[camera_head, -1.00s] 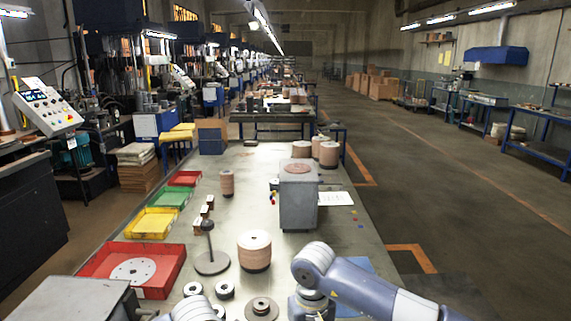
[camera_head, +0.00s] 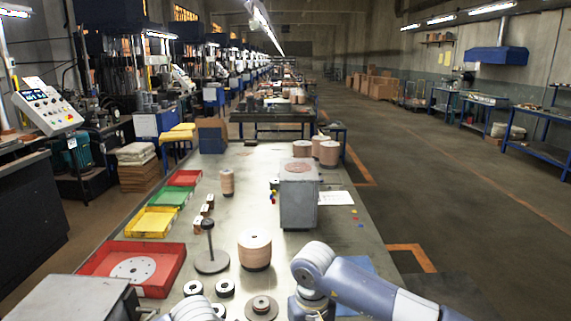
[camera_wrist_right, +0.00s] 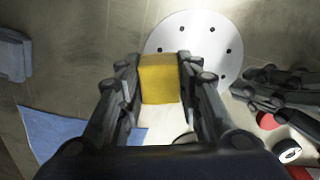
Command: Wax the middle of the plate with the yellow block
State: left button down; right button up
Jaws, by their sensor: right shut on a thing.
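The yellow block (camera_wrist_right: 160,78) is held between the two fingers of my right gripper (camera_wrist_right: 160,80) in the right wrist view. Beyond it lies a round pale metal plate (camera_wrist_right: 205,40) with a ring of small dark holes. The block overlaps the plate's lower left edge in this view; I cannot tell whether they touch. My left gripper's dark fingers (camera_wrist_right: 278,90) reach in from the right beside the plate; whether they are open or grip its edge is unclear. In the head view only my arm links show at the bottom, and neither gripper, block nor this plate is visible.
A blue cloth (camera_wrist_right: 70,138) lies left of the right gripper. Red (camera_head: 162,283), yellow (camera_head: 151,223) and green (camera_head: 168,197) trays line the bench's left side; the red one holds a pale holed disc (camera_head: 133,268). A grey box (camera_head: 298,205) and disc stacks (camera_head: 254,251) stand mid-bench.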

pick_arm(q)
jog(key=shift+f, duration=1.05)
dwell(0.5)
pick_arm(e)
jog(key=shift+w+a, duration=0.9)
jog(key=shift+a, duration=0.3)
jog(key=shift+w+a, duration=0.9)
jog(key=shift+a, duration=0.25)
jog(key=shift+f, duration=2.3)
jog(key=shift+s, duration=0.1)
jog(key=shift+s+d+r, duration=0.1)
jog(key=shift+s+d, duration=0.05)
jog(key=shift+s, duration=1.55)
jog(key=shift+s+d, duration=0.15)
jog(key=shift+s, duration=1.65)
jog(key=shift+w+a, duration=0.15)
jog(key=shift+w, duration=1.6)
jog(key=shift+w+a, duration=0.1)
jog(key=shift+w, duration=1.65)
